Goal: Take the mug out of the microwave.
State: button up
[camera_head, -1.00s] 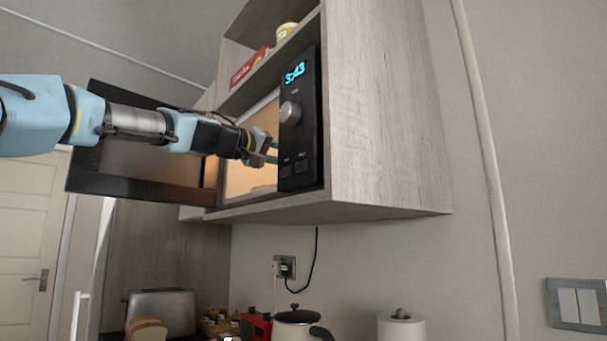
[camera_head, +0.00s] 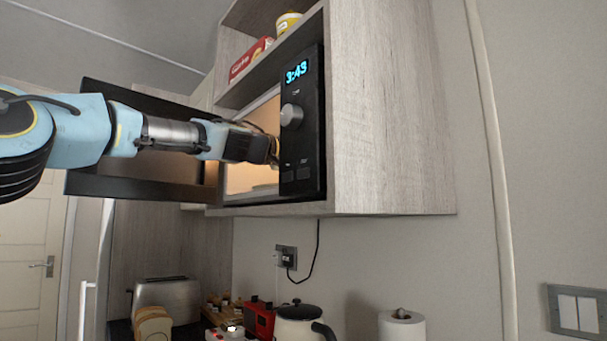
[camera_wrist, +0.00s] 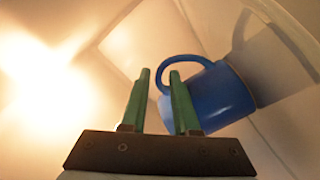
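The microwave (camera_head: 312,160) sits in the wall cabinet with its dark door (camera_head: 130,188) swung open to the left. My arm reaches past the door into the lit cavity, and my gripper's fingertips are hidden behind the control panel in the head view. In the wrist view, the blue mug (camera_wrist: 220,97) is inside the cavity, with its handle (camera_wrist: 172,70) pointing toward my gripper (camera_wrist: 160,75). The two green fingers are apart. The handle shows between and beyond the fingertips, and the right finger overlaps it in the picture. I cannot tell whether they touch.
The control panel edge is close to the right of my wrist, and the open door is on the left. A red box (camera_head: 250,58) and a yellow tub (camera_head: 287,22) are on the shelf above. A toaster (camera_head: 168,297) and a kettle (camera_head: 299,322) stand below.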

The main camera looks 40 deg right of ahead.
grip_shut()
dwell(1.3)
